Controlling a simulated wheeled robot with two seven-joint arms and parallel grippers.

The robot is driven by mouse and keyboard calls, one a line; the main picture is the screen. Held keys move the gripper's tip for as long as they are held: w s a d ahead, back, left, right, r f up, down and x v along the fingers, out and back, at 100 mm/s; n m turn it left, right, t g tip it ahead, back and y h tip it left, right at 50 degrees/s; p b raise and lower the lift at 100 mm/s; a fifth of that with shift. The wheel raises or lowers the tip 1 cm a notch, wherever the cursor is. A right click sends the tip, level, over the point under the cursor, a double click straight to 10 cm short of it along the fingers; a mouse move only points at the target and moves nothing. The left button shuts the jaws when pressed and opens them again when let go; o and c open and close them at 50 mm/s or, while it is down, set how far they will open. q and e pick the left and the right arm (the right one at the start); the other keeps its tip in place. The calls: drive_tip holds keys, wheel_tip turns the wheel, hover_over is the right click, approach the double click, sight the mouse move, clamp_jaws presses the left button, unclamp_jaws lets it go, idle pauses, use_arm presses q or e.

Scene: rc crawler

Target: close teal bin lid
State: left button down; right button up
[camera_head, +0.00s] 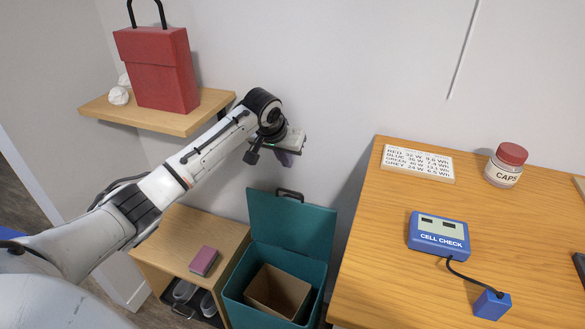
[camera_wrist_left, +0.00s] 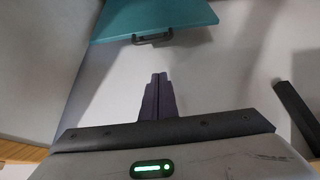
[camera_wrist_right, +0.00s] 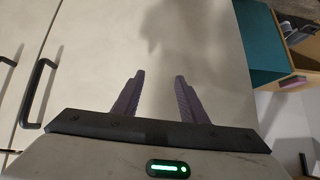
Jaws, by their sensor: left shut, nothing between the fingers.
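The teal bin (camera_head: 311,309) stands on the floor between the low wooden cabinet and the table. Its teal lid (camera_head: 292,226) is open, tilted up against the wall, with a dark handle (camera_head: 290,194) on its upper edge. A brown box shape (camera_head: 277,292) sits inside the bin. My left gripper (camera_head: 287,158) is shut and empty, above the lid and apart from it. In the left wrist view the lid (camera_wrist_left: 155,18) and its handle (camera_wrist_left: 152,38) lie beyond the shut fingers (camera_wrist_left: 158,97). My right gripper (camera_wrist_right: 154,97) is open and empty; a teal bin side (camera_wrist_right: 257,42) shows at its right.
A wooden shelf (camera_head: 150,117) with a red bag (camera_head: 157,75) is left of my left gripper. The low cabinet (camera_head: 182,235) holds a pink block (camera_head: 203,261). The table (camera_head: 385,255) at right carries a blue cell checker (camera_head: 439,233) and a caps jar (camera_head: 505,167).

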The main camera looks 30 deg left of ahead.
use_arm(q)
drive_tip(key=b+x, duration=0.2)
drive_tip(key=x, duration=0.7)
drive_tip(key=shift+w+a+f, duration=0.15)
drive_tip(key=shift+w+f, duration=0.05)
drive_tip(key=shift+f, duration=0.1)
drive_tip(key=shift+s, duration=0.7)
drive_tip(key=shift+s+d+f+p, duration=0.1)
drive_tip(key=shift+s+d+p, duration=0.1)
drive_tip(key=shift+s, duration=0.4)
drive_tip(key=shift+s+d+f+p, duration=0.15)
drive_tip(key=shift+s+d+p, duration=0.1)
drive_tip(key=shift+s, duration=0.35)
drive_tip(key=shift+d, duration=0.1)
